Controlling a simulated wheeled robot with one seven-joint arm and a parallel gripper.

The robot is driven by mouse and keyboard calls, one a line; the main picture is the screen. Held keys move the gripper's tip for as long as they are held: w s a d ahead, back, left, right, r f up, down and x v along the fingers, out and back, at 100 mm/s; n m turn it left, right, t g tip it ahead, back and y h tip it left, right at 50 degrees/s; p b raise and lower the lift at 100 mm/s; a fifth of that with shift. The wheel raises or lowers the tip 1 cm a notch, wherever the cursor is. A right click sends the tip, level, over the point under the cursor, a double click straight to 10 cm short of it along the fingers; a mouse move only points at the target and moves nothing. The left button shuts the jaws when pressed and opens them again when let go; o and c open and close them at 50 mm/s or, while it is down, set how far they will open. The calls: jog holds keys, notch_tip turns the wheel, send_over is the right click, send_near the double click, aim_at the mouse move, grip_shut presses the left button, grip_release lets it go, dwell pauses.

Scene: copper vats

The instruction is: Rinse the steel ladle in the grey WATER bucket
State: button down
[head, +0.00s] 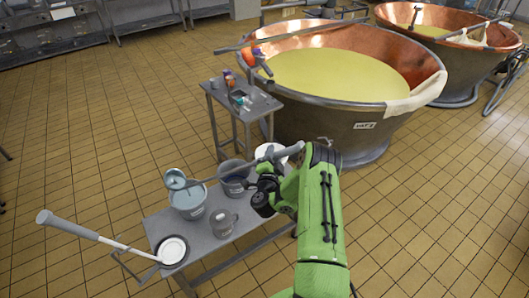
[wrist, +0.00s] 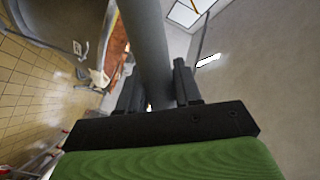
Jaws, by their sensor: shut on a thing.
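My gripper (head: 268,172) is shut on the steel ladle's grey handle, which shows between the black fingers in the wrist view (wrist: 148,50). The ladle (head: 176,179) reaches left from my gripper, its bowl over the back left part of the left grey bucket (head: 190,212). This bucket holds pale blue liquid and has a label too small to read. The bowl looks to be at or above rim level; its exact height I cannot tell. A second bucket (head: 236,189), dark blue inside, stands beside it under the ladle's handle.
The low grey bench (head: 209,243) also holds a grey jug (head: 223,224), a round dark-rimmed dish (head: 172,250) with a long-handled tool (head: 90,232) across it, and a white bucket (head: 268,151) partly hidden by my arm. A small table (head: 215,95) and a copper vat (head: 350,120) stand behind.

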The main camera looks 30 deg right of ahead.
jog(key=s+d+f+m+b, duration=0.2)
jog(key=f+b, duration=0.7)
jog(key=b, duration=0.3)
jog(key=s+d+f+m+b, duration=0.2)
jog(key=f+m+b, duration=0.1)
jog(key=f+b, duration=0.75)
jog(key=s+d+f+m+b, duration=0.25)
jog(key=f+b, duration=0.55)
jog(key=b, duration=0.4)
notch_tip(320, 180, down, 18)
jog(key=w+a+m, duration=0.2)
jog(key=m, duration=0.2)
jog(key=shift+w+p, duration=0.25)
jog(key=shift+p, duration=0.05)
